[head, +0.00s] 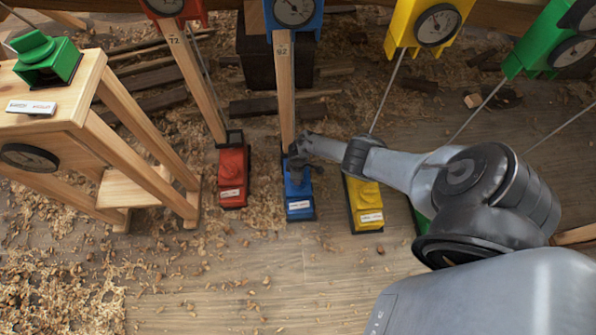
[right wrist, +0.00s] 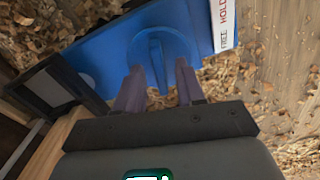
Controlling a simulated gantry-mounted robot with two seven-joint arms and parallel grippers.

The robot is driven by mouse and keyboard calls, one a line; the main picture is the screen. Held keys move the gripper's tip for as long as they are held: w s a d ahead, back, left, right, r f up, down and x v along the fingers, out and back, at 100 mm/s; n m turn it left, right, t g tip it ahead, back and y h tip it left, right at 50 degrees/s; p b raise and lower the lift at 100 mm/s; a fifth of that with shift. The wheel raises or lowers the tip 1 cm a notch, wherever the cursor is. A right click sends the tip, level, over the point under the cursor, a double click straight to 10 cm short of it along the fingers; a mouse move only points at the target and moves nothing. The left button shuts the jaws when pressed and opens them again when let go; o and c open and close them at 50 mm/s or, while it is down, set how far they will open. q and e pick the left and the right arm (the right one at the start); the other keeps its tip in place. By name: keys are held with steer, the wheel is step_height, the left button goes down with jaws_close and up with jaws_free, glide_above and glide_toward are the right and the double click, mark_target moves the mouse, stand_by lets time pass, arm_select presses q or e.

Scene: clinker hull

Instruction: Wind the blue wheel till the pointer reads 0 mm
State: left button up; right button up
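The blue wheel (right wrist: 158,45) is a round knob with a raised grip bar, on top of a blue block (head: 299,204) on the floor. In the right wrist view, the two fingers of my right gripper (right wrist: 159,72) are spread on either side of the grip bar, with visible gaps; contact is unclear. In the head view my right gripper (head: 298,158) is over the far end of the block and partly hides the wheel. The blue-framed dial (head: 294,11) stands above at the top edge, partly cut off; its pointer is too small to read. My left gripper is out of view.
A red block (head: 233,178) stands left of the blue one and a yellow block (head: 364,204) right. A wooden post (head: 285,92) rises behind the blue block. A wooden stand (head: 88,122) with a green block is at left. Shavings litter the floor.

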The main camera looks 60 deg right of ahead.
step_height(320, 180, up, 10)
steer(key=p, duration=0.8)
steer(key=shift+r+p, duration=0.15)
steer(key=shift+p, duration=0.2)
steer(key=shift+o, duration=0.2)
